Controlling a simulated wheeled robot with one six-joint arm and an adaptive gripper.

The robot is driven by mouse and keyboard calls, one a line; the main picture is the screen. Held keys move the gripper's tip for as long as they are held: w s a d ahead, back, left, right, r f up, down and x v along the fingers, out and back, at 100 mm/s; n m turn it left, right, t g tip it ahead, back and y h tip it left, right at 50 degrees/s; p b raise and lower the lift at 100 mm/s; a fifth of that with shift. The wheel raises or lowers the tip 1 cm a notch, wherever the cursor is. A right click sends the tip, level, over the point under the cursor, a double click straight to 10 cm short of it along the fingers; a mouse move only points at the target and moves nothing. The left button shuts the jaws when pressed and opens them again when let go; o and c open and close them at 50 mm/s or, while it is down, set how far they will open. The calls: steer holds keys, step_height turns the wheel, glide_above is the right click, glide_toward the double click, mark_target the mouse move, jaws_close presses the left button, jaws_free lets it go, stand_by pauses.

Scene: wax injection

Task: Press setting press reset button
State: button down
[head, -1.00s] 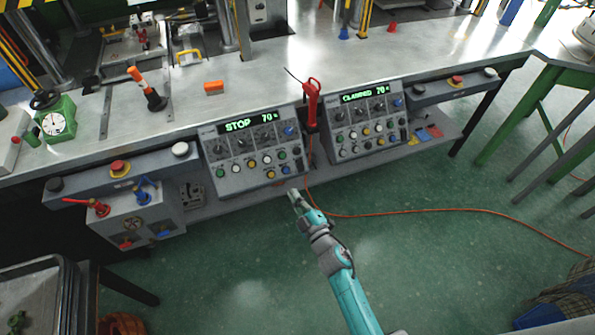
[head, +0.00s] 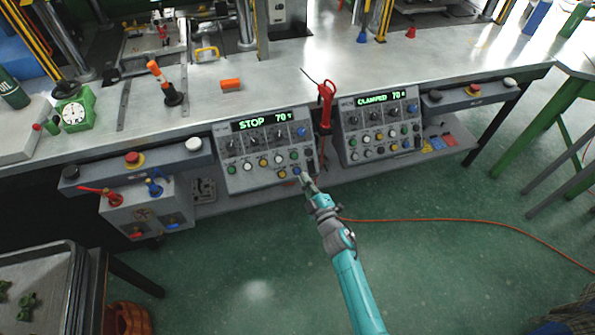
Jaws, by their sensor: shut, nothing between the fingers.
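The left control panel (head: 222,148) hangs at the table's front edge and its green display (head: 265,120) reads STOP 70. Its lower face holds several green, white and yellow buttons, with a yellow button (head: 282,174) and a blue button (head: 297,171) at the lower right. Labels are too small to read, so I cannot tell which is the reset button. A second panel (head: 345,130) to the right reads CLAMPED 70. My gripper (head: 304,178) is shut and empty, at the left panel's lower right corner, right by the blue button. I cannot tell whether it touches.
A red-handled tool (head: 326,92) stands between the panels. Red emergency buttons sit on side boxes at left (head: 133,157) and right (head: 474,89). A valve box (head: 140,205) is below left. An orange cable (head: 440,219) crosses the open green floor.

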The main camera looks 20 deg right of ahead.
mark_target(293, 162)
steer(key=w+f, duration=0.4)
steer(key=w, duration=0.1)
steer(key=shift+w+f, duration=0.2)
steer(key=shift+f, duration=0.1)
steer(key=shift+w, duration=0.15)
stand_by(1.3)
steer(key=shift+w+f, duration=0.2)
steer(key=shift+f, duration=0.05)
steer(key=shift+w+f, duration=0.25)
steer(key=shift+w, duration=0.05)
stand_by(0.9)
steer(key=shift+s, duration=0.1)
steer(key=shift+s+r, duration=0.5)
steer(key=shift+s, duration=0.05)
stand_by(0.3)
steer(key=s+r, duration=0.1)
steer(key=s, duration=0.1)
steer(key=s+r, duration=0.2)
steer(key=shift+r, duration=0.1)
stand_by(0.4)
